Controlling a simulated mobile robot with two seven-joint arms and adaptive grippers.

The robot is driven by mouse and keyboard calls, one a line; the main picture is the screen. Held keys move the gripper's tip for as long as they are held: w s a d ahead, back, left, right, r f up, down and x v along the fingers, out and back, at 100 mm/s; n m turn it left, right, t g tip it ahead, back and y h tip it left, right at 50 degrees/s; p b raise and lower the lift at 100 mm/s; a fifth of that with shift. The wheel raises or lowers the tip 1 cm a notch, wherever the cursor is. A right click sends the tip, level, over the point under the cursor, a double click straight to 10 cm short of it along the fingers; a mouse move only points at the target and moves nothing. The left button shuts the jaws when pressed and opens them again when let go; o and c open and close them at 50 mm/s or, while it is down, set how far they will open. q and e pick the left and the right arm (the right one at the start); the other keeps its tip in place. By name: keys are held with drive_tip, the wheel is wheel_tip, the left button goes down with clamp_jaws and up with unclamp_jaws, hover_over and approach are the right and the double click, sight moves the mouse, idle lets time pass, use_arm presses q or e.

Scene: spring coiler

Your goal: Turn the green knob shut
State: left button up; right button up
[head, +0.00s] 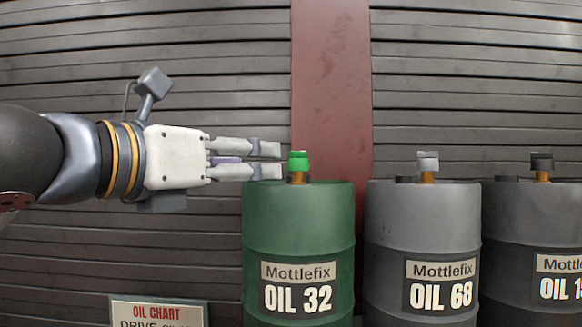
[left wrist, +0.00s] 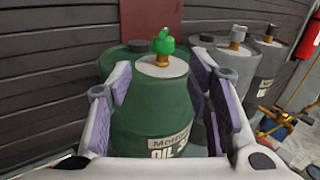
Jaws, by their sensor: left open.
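The green knob (head: 298,156) sits on a brass stem on top of the green OIL 32 drum (head: 270,225). My left gripper (head: 282,160) reaches in from the left, level with the knob, its fingertips just short of it. In the left wrist view the knob (left wrist: 163,41) stands beyond the open fingers (left wrist: 160,82), roughly midway between them. The green drum (left wrist: 150,105) shows below it. No contact with the knob is visible. My right gripper is in neither view.
A grey OIL 68 drum (head: 400,235) with a grey knob (head: 427,160) stands close on the right. A dark drum (head: 520,225) with a black knob (head: 541,160) is farther right. An oil chart sign (head: 155,313) is at lower left. A slatted wall (head: 200,60) is behind.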

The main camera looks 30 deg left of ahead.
sight(292, 163)
use_arm(q)
drive_tip(key=w, duration=0.7)
drive_tip(key=w+d, duration=0.1)
drive_tip(key=w, duration=0.3)
drive_tip(key=shift+w+r, duration=0.15)
drive_tip(key=shift+w, duration=0.1)
clamp_jaws()
